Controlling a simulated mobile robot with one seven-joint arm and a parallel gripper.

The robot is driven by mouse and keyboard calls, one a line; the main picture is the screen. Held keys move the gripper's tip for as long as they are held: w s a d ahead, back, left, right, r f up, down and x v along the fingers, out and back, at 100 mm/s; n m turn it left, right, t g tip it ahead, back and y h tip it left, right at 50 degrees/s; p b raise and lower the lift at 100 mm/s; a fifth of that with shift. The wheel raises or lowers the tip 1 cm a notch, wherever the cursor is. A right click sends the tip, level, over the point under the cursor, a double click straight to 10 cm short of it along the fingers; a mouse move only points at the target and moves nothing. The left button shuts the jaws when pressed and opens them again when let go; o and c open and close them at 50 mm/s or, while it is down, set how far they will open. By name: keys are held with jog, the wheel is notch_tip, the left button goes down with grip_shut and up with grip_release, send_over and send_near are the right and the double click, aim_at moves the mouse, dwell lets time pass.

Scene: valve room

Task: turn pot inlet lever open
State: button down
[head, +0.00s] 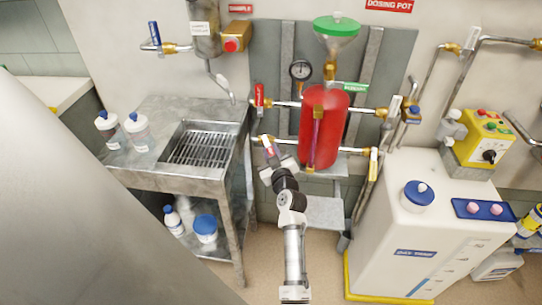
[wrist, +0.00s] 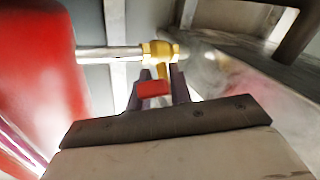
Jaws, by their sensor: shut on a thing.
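A red-tipped lever (wrist: 152,89) on a brass valve (wrist: 162,52) shows in the wrist view, between my two dark fingers. My gripper (wrist: 162,78) is shut on this lever, and the lever's tip points toward the wrist camera. In the head view my gripper (head: 270,155) is at the lower left pipe of the red dosing pot (head: 322,125), just left of the pot. A pipe (wrist: 110,53) runs from the valve toward the red pot.
Another red lever (head: 259,95) stands upright on the upper left pipe. A metal sink table (head: 180,180) is on the left. A white tank (head: 420,230) stands on the right. The floor between them is clear.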

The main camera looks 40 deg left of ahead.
jog(key=shift+w+d+r+n+g+y+b, duration=0.2)
jog(key=shift+n+g+b, duration=0.6)
jog(key=shift+b, duration=0.75)
jog(key=shift+w+r+n+g+y+b, duration=0.2)
jog(key=shift+n+g+b, duration=0.4)
jog(key=shift+n+b, duration=0.7)
jog(key=shift+w+d+r+n+g+b, duration=0.1)
jog(key=shift+w+n+g+b, duration=0.4)
jog(key=shift+b, duration=1.35)
jog(key=shift+s, duration=0.2)
jog(key=c, duration=1.3)
grip_release()
jog(key=shift+o, duration=0.2)
jog(key=b+v, duration=0.2)
jog(key=v, duration=1.2)
jog(key=shift+w, duration=0.2)
jog(key=shift+c, duration=0.2)
